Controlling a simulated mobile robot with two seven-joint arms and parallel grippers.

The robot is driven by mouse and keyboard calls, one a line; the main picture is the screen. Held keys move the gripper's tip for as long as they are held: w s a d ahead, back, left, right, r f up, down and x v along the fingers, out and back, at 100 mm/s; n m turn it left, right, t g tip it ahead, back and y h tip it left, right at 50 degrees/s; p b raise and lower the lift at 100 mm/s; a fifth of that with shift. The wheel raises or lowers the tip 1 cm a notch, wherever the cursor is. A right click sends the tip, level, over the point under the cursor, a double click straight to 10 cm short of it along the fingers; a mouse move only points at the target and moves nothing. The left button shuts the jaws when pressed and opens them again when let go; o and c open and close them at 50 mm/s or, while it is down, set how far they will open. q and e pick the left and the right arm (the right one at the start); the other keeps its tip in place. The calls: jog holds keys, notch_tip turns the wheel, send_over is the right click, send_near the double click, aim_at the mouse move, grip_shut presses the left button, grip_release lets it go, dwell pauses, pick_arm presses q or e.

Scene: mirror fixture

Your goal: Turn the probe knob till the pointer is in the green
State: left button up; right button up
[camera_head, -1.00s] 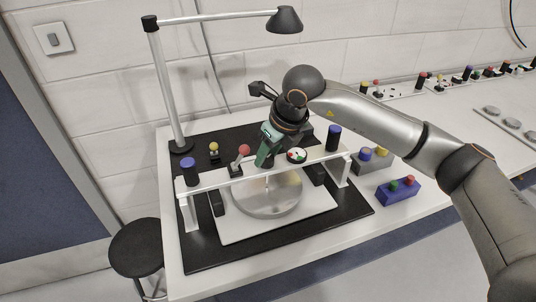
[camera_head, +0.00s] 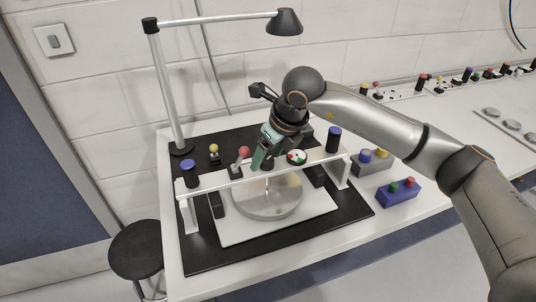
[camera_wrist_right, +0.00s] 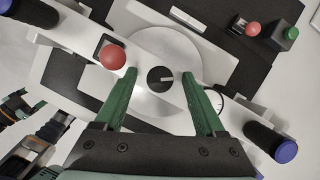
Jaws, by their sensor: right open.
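A dark round knob (camera_wrist_right: 160,80) with a white line shows in the right wrist view, between the fingertips of my right gripper (camera_wrist_right: 159,74). The green fingers are open, one on each side of it with gaps. In the head view, my right gripper (camera_head: 260,162) points down at the white bridge (camera_head: 225,184), and its fingers hide the knob. The small round dial (camera_head: 297,157), with green and red marks on white, sits on the bridge just right of the gripper. Its pointer is too small to read. In the wrist view the right finger partly covers the dial.
A red ball (camera_head: 244,152) on a lever stands close left of the gripper. Blue-topped black posts (camera_head: 189,172) and (camera_head: 333,139) rise at the bridge ends. A round mirror plate (camera_head: 268,205) lies below. A lamp (camera_head: 285,20) arches above; button boxes (camera_head: 398,193) stand right.

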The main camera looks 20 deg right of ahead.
jog(key=v, duration=1.2)
jog(key=shift+r, duration=0.2)
jog(key=shift+s, duration=0.1)
